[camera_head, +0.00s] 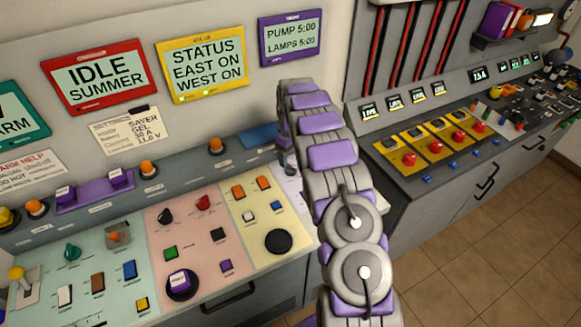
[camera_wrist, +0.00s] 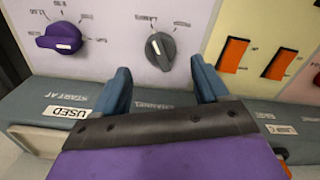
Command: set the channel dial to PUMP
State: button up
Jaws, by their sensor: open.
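A dark grey dial (camera_wrist: 160,50) sits on the pale lilac panel in the wrist view, with a small label at its upper left and another at its upper right, both too blurred to read surely.
Orange rocker switches (camera_wrist: 234,54) stand right of the right finger. A purple-framed display (camera_head: 291,38) reads PUMP 5:00 and LAMPS 5:00. The console's yellow panel (camera_head: 265,210) lies left of my arm. A second console (camera_head: 430,150) stands to the right.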

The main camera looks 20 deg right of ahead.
aim_at(291, 165)
notch_tip(291, 165, down, 6)
jog(key=shift+r, duration=0.1)
dwell(0.4)
jog(key=shift+r, duration=0.1)
jog(key=c, duration=1.1)
